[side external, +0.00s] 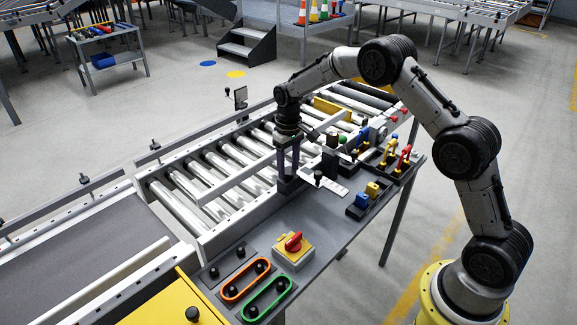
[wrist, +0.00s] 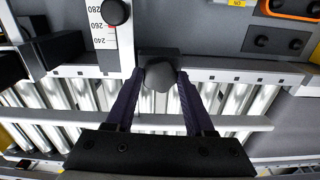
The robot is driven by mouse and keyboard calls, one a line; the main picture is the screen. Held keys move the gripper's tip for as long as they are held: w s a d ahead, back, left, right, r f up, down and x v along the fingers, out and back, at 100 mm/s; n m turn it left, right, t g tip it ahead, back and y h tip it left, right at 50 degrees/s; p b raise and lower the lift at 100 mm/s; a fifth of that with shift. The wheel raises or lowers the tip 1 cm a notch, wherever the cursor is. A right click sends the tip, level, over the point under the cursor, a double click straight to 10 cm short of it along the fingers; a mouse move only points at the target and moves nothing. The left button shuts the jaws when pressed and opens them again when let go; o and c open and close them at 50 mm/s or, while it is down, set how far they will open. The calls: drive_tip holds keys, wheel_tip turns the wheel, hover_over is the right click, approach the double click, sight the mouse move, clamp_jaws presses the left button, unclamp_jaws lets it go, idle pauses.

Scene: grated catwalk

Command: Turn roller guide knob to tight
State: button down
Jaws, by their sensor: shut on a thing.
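The roller guide knob (wrist: 160,75) is a dark rounded knob on a black block, at the top middle of the wrist view. My gripper (wrist: 160,88) has its two dark purple fingers on either side of it, shut on the knob. In the side external view my gripper (side external: 288,172) points straight down at the near rail of the roller conveyor. I cannot read any tight or loose mark, nor the knob's turn angle.
A white scale (wrist: 107,42) marked 280, 260 and 240, with a black round knob (wrist: 115,12), lies beside the block. Rollers (side external: 205,180) run behind. A red switch on a yellow box (side external: 293,243) and blue and yellow parts (side external: 371,190) sit on the grey bench.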

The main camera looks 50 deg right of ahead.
sight(288, 170)
drive_tip(key=m, duration=0.5)
drive_tip(key=shift+m, duration=0.3)
idle(0.4)
drive_tip(key=shift+c, duration=1.4)
unclamp_jaws()
wheel_tip(288, 170, up, 14)
